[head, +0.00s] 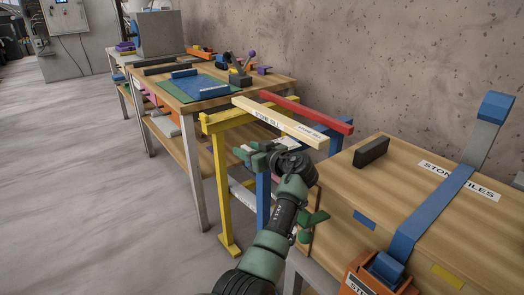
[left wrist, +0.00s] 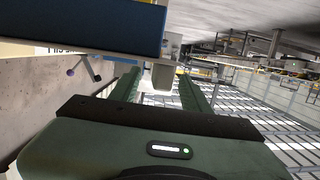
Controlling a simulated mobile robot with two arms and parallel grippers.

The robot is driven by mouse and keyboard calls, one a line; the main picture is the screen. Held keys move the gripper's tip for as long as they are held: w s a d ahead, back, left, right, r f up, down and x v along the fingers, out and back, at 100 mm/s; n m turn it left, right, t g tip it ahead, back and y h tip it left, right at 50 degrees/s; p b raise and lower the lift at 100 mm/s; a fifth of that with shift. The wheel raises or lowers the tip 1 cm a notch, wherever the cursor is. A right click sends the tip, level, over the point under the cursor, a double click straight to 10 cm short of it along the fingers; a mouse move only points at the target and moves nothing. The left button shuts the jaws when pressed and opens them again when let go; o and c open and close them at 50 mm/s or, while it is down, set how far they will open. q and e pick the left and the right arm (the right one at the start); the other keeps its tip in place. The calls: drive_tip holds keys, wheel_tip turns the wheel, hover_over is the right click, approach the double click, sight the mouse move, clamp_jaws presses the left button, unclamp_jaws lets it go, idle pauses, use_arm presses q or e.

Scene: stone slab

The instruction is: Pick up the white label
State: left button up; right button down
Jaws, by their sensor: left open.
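A long cream sill (head: 268,115) with dark "STONE SILL" lettering lies across the yellow trestle. A small white label (head: 311,131) with dark print is on its right part. Another white label (head: 450,178), reading "STONE TILES", lies on the wooden crate (head: 350,190) at the right, partly covered by a blue strap. My left gripper (head: 250,153) is open, in front of and below the sill, apart from both labels. The left wrist view shows its two green fingers (left wrist: 160,92) spread, with a small pale shape beyond them that I cannot identify. My right gripper is not in view.
A red bar (head: 300,110) lies behind the sill. The yellow trestle (head: 222,180) stands by my left arm. A dark block (head: 371,152) and a blue strap (head: 432,212) are on the crate. A workbench (head: 270,85) with tools stands behind; open floor lies left.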

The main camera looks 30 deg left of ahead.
use_arm(q)
clamp_jaws()
drive_tip(key=shift+r, duration=0.15)
